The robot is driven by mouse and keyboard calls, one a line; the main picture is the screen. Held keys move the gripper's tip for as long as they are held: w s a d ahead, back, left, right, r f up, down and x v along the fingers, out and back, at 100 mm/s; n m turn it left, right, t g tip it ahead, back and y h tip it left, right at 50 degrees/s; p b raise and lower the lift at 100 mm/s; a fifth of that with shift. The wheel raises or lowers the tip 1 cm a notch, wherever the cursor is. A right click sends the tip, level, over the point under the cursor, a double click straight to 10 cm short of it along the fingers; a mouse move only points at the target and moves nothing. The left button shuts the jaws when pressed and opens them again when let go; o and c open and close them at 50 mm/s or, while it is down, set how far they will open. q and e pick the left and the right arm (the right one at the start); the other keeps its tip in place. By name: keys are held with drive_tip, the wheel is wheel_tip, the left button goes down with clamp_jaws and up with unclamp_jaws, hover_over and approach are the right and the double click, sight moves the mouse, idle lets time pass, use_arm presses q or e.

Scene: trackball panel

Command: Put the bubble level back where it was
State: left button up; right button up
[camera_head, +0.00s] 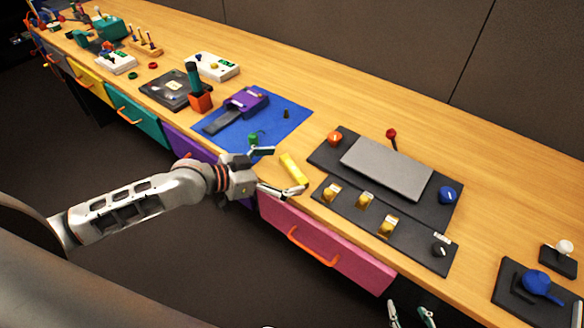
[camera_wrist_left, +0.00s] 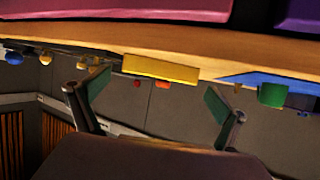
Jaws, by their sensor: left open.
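The bubble level, seen as a yellow bar (camera_head: 293,168), lies on the wooden bench top near its front edge, between the blue mat and the black panel. It also shows in the left wrist view (camera_wrist_left: 160,69), between the fingers and beyond their tips. My left gripper (camera_head: 279,171) is open and empty at the bench edge, its fingers spread to either side of the bar and apart from it. My right gripper (camera_head: 411,314) is at the bottom edge, mostly cut off, with its two fingertips apart.
The black panel (camera_head: 323,156) with a grey plate, knobs and yellow switches lies right of the bar. The blue mat (camera_head: 288,112) bears a purple device (camera_head: 247,101) and a green cylinder (camera_head: 253,138). A pink drawer (camera_head: 330,248) is below the edge. The bench behind the panel is clear.

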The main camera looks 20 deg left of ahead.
use_arm(q)
drive_tip(key=v, duration=0.9)
drive_tip(key=s+d+f, duration=0.1)
drive_tip(key=f, duration=0.2)
drive_tip(key=s+d+f+n+t+y, duration=0.1)
drive_tip(key=s+d+f, duration=0.1)
drive_tip(key=f, duration=0.1)
drive_tip(key=s+d+f+n+y, duration=0.1)
drive_tip(key=f, duration=0.3)
drive_tip(key=shift+s+d, duration=0.2)
drive_tip(key=s+f+n+y, duration=0.2)
drive_tip(key=s+f+y, duration=0.2)
drive_tip(key=s+f, duration=0.5)
drive_tip(key=shift+s+a+f, duration=0.2)
drive_tip(key=shift+a+f, duration=0.05)
drive_tip(key=shift+f, duration=0.7)
